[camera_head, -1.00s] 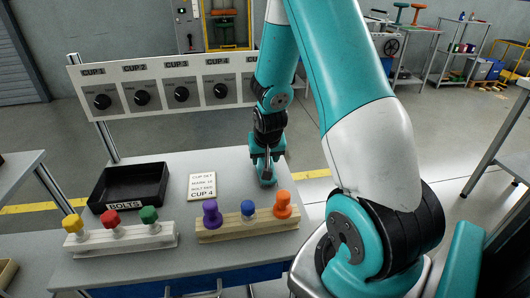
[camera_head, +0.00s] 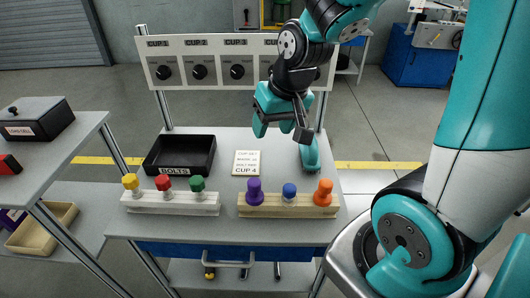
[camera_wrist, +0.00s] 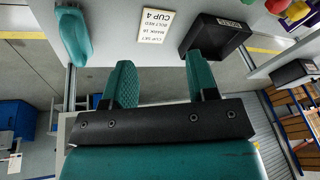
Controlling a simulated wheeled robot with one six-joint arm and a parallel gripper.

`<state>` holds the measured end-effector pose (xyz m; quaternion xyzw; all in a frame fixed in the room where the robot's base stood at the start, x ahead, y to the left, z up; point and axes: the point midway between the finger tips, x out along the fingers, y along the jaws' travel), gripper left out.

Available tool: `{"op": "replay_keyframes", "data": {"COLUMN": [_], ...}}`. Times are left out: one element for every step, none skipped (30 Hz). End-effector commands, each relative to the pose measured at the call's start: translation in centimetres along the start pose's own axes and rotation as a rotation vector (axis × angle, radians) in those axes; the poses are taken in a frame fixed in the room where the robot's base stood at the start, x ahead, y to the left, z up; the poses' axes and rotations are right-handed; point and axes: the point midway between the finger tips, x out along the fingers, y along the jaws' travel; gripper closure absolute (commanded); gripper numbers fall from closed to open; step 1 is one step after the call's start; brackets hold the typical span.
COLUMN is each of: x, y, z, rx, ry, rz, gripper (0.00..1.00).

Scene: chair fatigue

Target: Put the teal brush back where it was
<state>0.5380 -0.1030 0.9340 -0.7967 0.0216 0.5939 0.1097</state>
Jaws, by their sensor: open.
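The teal brush (camera_head: 311,153) lies at the right side of the grey bench top, behind the wooden rack with the orange peg. In the wrist view the brush (camera_wrist: 72,35) is at the upper left, apart from my fingers. My gripper (camera_head: 282,118) is raised above the back of the bench, in front of the cup panel and left of the brush. In the wrist view my gripper (camera_wrist: 163,82) has its two teal fingers spread, with nothing between them. Part of my gripper may overlap the brush's far end in the head view.
A black BOLTS tray (camera_head: 213,159) and a CUP 4 card (camera_head: 246,163) are on the bench (camera_head: 180,229). A white rack (camera_head: 146,202) with yellow, red and green knobs and a wooden rack (camera_head: 262,211) with purple, blue and orange pegs stand at the front. The cup panel (camera_head: 200,42) rises behind.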

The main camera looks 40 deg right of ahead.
Motion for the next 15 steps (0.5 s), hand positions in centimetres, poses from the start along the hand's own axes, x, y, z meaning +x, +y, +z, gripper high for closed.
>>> {"op": "replay_keyframes", "data": {"x": [-1.6, -2.5, -3.7, -4.6, -5.4, -6.4, -7.0, -7.5, -8.1, -8.3, -8.6, -8.7, -8.7, -8.7, -8.7], "y": [-3.9, -5.7, -7.8, -9.1, -10.2, -11.3, -11.8, -12.2, -12.8, -13.0, -13.2, -13.2, -13.2, -13.2, -13.2], "z": [2.1, 3.5, 5.4, 6.9, 8.3, 10.0, 11.2, 12.1, 13.1, 13.7, 14.1, 14.4, 14.4, 14.5, 14.4], "rx": [-0.138, -0.215, -0.318, -0.391, -0.461, -0.543, -0.597, -0.641, -0.688, -0.714, -0.732, -0.746, -0.75, -0.75, -0.748], "ry": [-0.035, -0.062, -0.096, -0.12, -0.144, -0.17, -0.187, -0.202, -0.218, -0.226, -0.232, -0.238, -0.24, -0.241, -0.24], "rz": [-0.075, -0.116, -0.164, -0.197, -0.226, -0.259, -0.279, -0.294, -0.31, -0.319, -0.325, -0.329, -0.33, -0.33, -0.33], "gripper": [0.47, 0.47, 0.47, 0.47, 0.47, 0.47, 0.47, 0.47, 0.47, 0.47, 0.47, 0.47, 0.47, 0.47, 0.47]}}
